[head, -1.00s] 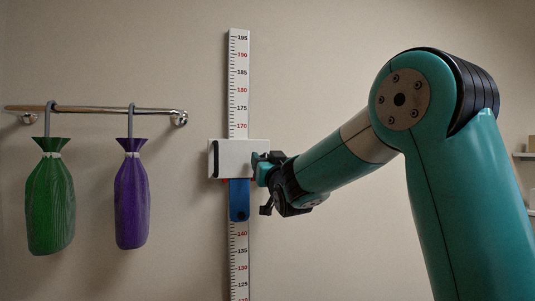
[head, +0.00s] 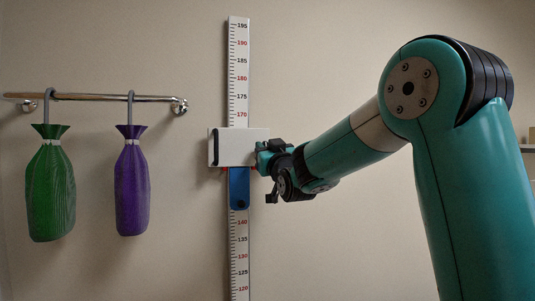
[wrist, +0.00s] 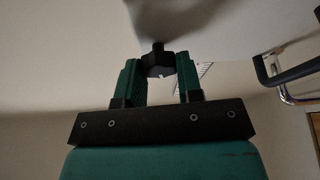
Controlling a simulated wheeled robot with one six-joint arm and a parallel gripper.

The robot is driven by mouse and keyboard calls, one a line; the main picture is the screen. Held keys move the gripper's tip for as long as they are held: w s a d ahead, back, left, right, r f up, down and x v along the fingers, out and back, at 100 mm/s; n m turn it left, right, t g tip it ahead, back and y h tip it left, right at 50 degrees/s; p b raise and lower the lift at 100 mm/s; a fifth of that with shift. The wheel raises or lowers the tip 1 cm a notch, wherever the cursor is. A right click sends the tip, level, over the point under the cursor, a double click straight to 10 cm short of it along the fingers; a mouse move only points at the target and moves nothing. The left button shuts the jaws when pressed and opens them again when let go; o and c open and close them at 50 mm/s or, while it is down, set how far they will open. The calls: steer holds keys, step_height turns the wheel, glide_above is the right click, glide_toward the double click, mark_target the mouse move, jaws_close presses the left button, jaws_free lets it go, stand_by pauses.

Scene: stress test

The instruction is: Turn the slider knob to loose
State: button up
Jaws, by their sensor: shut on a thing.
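A white slider block (head: 243,147) sits around a tall measuring rule (head: 238,70) on the wall, with a blue piece (head: 239,188) below it. My gripper (head: 261,157) is at the block's right side; the knob is hidden there in the head view. In the wrist view a dark lobed knob (wrist: 158,62) with a small light mark lies between the two teal fingers of my gripper (wrist: 158,75). The gripper is shut on this knob. I cannot read whether the knob is at loose or tight.
A metal rail (head: 100,97) on the left wall carries a green bag (head: 50,190) and a purple bag (head: 131,187), clear of my arm. A shelf edge (head: 528,149) shows at the far right. The wall between the slider and my upper arm is bare.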

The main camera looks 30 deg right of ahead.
steer(key=n+g+y+b, duration=0.1)
steer(key=n+y+b, duration=0.1)
steer(key=n+b, duration=0.3)
steer(key=n+g+y+b, duration=0.1)
steer(key=n+y+b, duration=0.1)
steer(key=n+b, duration=0.4)
steer(key=n+g+y+b, duration=0.1)
steer(key=n+y+b, duration=0.1)
steer(key=n+b, duration=0.3)
steer(key=shift+d+r+n+g+y, duration=0.1)
steer(key=shift+n+g+y, duration=0.1)
steer(key=shift+n, duration=0.85)
steer(key=shift+d+r+n+g+y, duration=0.1)
steer(key=shift+n+g+y, duration=0.1)
steer(key=shift+n, duration=0.85)
steer(key=o, duration=0.9)
steer(key=shift+s, duration=0.1)
steer(key=s+b, duration=0.2)
steer(key=s, duration=0.3)
steer(key=s+d+b, duration=0.1)
steer(key=s, duration=0.5)
steer(key=s+b, duration=0.2)
steer(key=s, duration=0.4)
steer(key=shift+s+d+b, duration=0.1)
steer(key=shift+d+b, duration=0.25)
steer(key=shift+d, duration=0.05)
